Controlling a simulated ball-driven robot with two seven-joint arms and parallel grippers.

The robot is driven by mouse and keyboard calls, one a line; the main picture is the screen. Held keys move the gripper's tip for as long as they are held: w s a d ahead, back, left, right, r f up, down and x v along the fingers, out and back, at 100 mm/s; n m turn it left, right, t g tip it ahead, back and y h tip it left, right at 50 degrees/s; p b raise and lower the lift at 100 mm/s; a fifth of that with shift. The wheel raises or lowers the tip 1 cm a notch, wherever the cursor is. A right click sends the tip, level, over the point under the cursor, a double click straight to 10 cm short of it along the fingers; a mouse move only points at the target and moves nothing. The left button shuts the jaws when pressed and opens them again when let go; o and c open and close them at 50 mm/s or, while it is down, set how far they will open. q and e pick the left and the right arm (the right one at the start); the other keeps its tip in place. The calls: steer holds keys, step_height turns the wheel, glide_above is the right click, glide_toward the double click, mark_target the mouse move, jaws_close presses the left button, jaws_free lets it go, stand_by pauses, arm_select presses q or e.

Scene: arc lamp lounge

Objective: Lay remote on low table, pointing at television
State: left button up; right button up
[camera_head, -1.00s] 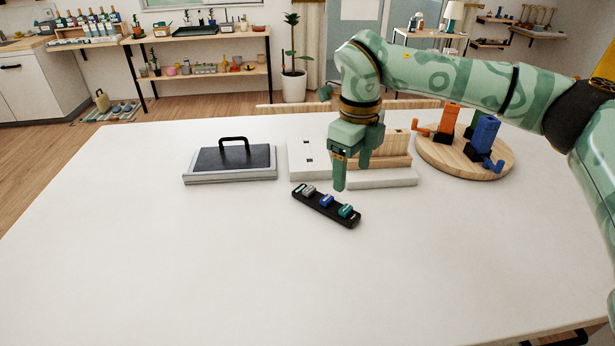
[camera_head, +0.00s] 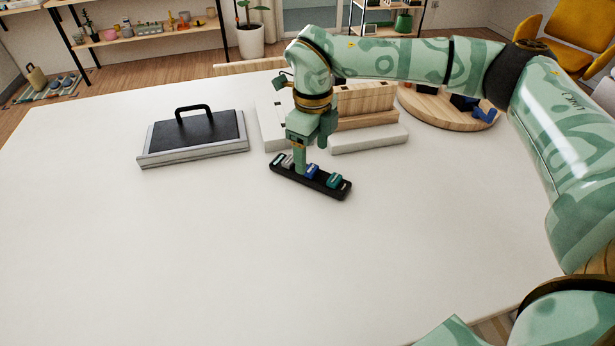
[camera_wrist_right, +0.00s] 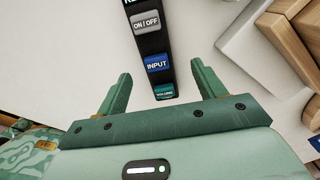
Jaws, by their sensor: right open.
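The black remote (camera_head: 335,189) lies flat and slanted on the white table (camera_head: 230,250), with grey, blue and teal buttons. In the right wrist view the remote (camera_wrist_right: 149,43) shows ON/OFF, INPUT and VOLUME labels. My right gripper (camera_head: 312,160) is open, low over the remote. In the right wrist view its fingers (camera_wrist_right: 160,76) spread to either side of the remote's VOLUME end, with gaps on both sides. Whether the fingertips are level with it I cannot tell. I recognise no television. My left gripper is not in view.
A dark panel with a grey frame and black handle (camera_head: 192,132) stands left of the remote. White blocks (camera_head: 368,139) and wooden pieces (camera_head: 365,98) are just behind. A round wooden board (camera_head: 430,108) is at back right. The table's front and left are clear.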

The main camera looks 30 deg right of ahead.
mark_target(309, 167)
steer(key=f, duration=0.2)
steer(key=f+b, duration=0.2)
steer(key=f, duration=0.1)
steer(key=shift+a+f, duration=0.3)
steer(key=shift+r, duration=0.15)
steer(key=shift+c, duration=0.3)
steer(key=c, duration=1.1)
steer(key=shift+r, duration=0.1)
